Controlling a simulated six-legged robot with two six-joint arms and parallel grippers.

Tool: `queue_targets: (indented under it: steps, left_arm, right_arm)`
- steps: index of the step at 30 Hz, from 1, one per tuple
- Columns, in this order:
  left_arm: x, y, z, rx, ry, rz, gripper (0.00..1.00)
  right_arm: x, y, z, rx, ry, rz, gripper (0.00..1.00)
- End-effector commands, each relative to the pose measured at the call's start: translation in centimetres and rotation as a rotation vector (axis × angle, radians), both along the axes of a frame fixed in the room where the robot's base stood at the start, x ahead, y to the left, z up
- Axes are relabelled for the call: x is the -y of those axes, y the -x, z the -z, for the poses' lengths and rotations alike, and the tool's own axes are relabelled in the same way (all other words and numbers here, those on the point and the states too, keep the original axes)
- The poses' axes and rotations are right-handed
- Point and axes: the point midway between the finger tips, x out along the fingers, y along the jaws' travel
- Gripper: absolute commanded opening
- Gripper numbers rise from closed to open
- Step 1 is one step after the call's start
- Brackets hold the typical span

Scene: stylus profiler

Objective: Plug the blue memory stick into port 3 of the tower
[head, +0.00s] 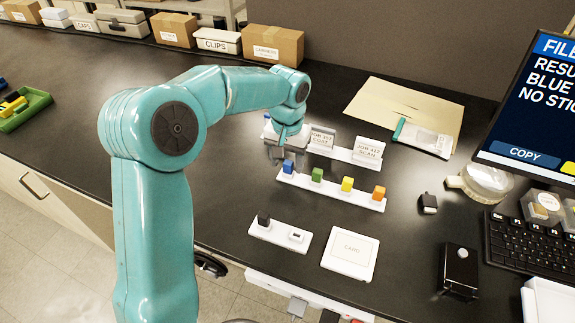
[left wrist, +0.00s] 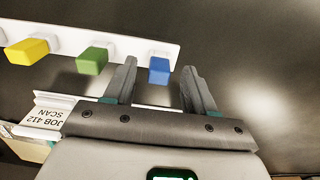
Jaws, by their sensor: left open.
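The blue memory stick (head: 288,167) stands at the left end of a white strip (head: 330,188), in a row with green, yellow and orange sticks. In the left wrist view the blue stick (left wrist: 159,70) shows between the fingertips of my left gripper (left wrist: 159,75). A gap shows on each side of it, so the fingers are open and not closed on it. In the head view my left gripper (head: 286,152) is just above and behind the blue stick. I cannot make out a tower with numbered ports. My right gripper is not in view.
Label cards (head: 368,149) stand on a white holder behind the sticks. A white strip (head: 280,235), a card pad (head: 349,254) and a black box (head: 459,270) lie in front. A monitor (head: 535,110) and keyboard (head: 520,245) are right.

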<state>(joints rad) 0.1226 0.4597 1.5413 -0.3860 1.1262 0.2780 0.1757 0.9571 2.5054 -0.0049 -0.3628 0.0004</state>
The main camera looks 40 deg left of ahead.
Motion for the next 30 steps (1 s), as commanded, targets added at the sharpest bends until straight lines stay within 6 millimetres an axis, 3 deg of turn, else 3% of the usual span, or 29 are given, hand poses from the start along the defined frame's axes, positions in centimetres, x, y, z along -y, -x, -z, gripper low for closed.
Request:
queue_targets:
  steps: [8, 14, 25, 30]
  left_arm:
    - [0.0, -0.1, 0.6, 0.000, 0.000, -0.001, 0.55]
    - [0.0, -0.1, 0.6, 0.000, -0.001, 0.000, 0.00]
    - [0.0, -0.2, 0.3, 0.004, -0.001, 0.000, 0.00]
    - [-0.1, -0.3, -1.5, 0.012, -0.003, -0.001, 0.00]
  right_arm:
    - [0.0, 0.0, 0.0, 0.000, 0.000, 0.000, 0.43]
    - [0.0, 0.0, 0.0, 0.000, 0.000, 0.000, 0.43]
    - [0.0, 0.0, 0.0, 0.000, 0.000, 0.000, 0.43]
    - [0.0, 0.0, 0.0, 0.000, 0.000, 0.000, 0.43]
